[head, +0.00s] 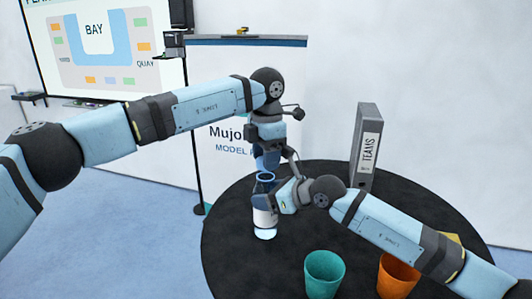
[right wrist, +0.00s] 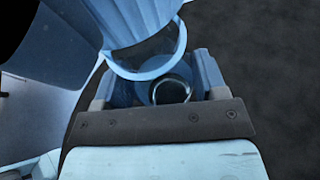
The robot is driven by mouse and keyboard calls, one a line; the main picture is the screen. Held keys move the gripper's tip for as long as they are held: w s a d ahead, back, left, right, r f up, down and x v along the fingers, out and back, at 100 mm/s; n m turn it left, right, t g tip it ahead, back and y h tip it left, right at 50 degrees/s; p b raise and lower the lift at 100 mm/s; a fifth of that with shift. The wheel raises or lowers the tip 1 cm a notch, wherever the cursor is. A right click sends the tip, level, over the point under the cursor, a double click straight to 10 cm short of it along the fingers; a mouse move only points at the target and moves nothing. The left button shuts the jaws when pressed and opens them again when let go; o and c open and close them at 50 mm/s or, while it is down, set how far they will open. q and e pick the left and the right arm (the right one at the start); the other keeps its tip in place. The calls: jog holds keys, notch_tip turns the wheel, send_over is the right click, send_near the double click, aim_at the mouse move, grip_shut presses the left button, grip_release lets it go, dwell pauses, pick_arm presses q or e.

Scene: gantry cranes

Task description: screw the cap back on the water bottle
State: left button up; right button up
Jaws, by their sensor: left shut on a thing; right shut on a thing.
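The water bottle (head: 264,217) stands upright on the round black table, with a white band and a pale base showing. My right gripper (head: 266,202) is shut around its upper body from the right. In the right wrist view the bottle (right wrist: 150,91) sits between my right fingers, and a dark ring shows near its top. My left gripper (head: 266,163) is directly above the bottle, pointing down and shut. It also shows in the right wrist view (right wrist: 148,62), covering part of the bottle. The cap is hidden; I cannot tell whether it touches the bottle's neck.
The round black table (head: 228,243) carries a teal cup (head: 324,274) and an orange cup (head: 396,277) at the front, below my right arm. A grey binder (head: 366,148) labelled TEAMS stands at the back right. A banner stand (head: 199,130) is behind. The table's left part is clear.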

pick_arm(q)
jog(key=shift+f, duration=0.4)
jog(key=shift+f, duration=0.35)
